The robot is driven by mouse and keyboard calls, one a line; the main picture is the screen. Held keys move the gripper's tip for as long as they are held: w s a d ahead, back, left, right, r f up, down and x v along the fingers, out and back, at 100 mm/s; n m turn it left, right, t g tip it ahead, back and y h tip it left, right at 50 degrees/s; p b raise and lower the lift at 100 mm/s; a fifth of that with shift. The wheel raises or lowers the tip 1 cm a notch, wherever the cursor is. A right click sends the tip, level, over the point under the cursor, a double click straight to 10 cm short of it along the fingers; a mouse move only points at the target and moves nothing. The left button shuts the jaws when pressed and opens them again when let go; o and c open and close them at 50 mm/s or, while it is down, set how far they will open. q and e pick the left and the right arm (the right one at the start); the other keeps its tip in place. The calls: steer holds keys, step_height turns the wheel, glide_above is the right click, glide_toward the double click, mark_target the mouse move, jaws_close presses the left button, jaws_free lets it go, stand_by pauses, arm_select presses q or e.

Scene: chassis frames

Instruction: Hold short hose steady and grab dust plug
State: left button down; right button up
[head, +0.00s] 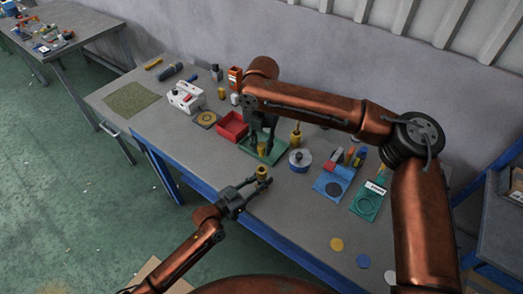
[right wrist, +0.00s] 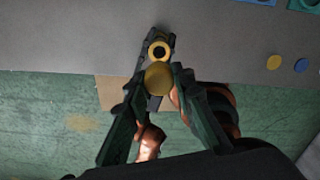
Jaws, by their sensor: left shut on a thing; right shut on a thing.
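My left gripper (head: 257,182) is shut on a short yellow hose (head: 262,172), held near the table's front edge. In the right wrist view the hose (right wrist: 160,50) shows as a yellow ring with a dark hole, between the left gripper's dark fingers. My right gripper (head: 262,141) points down behind it, shut on a yellow dust plug (head: 261,150). In the right wrist view the plug (right wrist: 157,79) is a round yellow disc between the right fingertips, just below the hose ring in the picture. Whether plug and hose touch cannot be told.
A green tray (head: 245,146) lies beneath the right gripper. A red bin (head: 232,124) stands to its left, and a white-and-blue round container (head: 300,160) to its right. Blue mat (head: 326,186) and green mat (head: 364,207) lie farther right. The table's front strip is mostly clear.

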arm_select(q)
steer(key=c, duration=1.5)
jaws_free()
steer(key=shift+c, duration=0.2)
steer(key=v, duration=1.2)
arm_select(e)
steer(key=shift+f, duration=0.1)
